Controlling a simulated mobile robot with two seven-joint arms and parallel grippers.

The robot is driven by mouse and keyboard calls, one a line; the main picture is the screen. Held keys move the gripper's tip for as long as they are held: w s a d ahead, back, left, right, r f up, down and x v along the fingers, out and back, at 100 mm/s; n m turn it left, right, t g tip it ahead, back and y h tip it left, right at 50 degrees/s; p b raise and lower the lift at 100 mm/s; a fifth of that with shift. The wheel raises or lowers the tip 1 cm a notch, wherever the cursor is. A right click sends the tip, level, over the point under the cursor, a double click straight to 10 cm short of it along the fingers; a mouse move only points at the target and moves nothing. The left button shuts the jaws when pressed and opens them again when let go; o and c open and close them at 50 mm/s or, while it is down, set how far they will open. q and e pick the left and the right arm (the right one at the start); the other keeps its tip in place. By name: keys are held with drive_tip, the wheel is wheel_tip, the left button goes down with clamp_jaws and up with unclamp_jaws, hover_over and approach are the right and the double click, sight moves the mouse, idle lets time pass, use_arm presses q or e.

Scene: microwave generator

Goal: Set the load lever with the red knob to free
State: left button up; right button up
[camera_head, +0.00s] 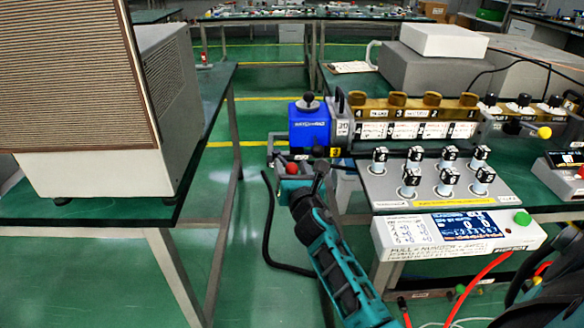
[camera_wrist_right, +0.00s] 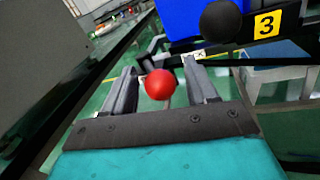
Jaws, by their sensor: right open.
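The load lever's red knob (camera_head: 292,169) shows in the head view below the blue box, at the left end of the bench equipment. In the right wrist view the red knob (camera_wrist_right: 160,84) sits between the two fingers of my right gripper, with a gap on each side. My right gripper (camera_head: 300,182) is open and reaches up to the knob from below. It also shows in the right wrist view (camera_wrist_right: 162,88). The lever's markings are not readable, so its setting cannot be told. My left gripper is not in view.
A panel with several black-capped knobs (camera_head: 425,188) lies to the right. A black cable (camera_head: 270,225) hangs left of my arm. The aisle floor (camera_head: 255,130) is clear.

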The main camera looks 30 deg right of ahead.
clamp_jaws()
idle(0.4)
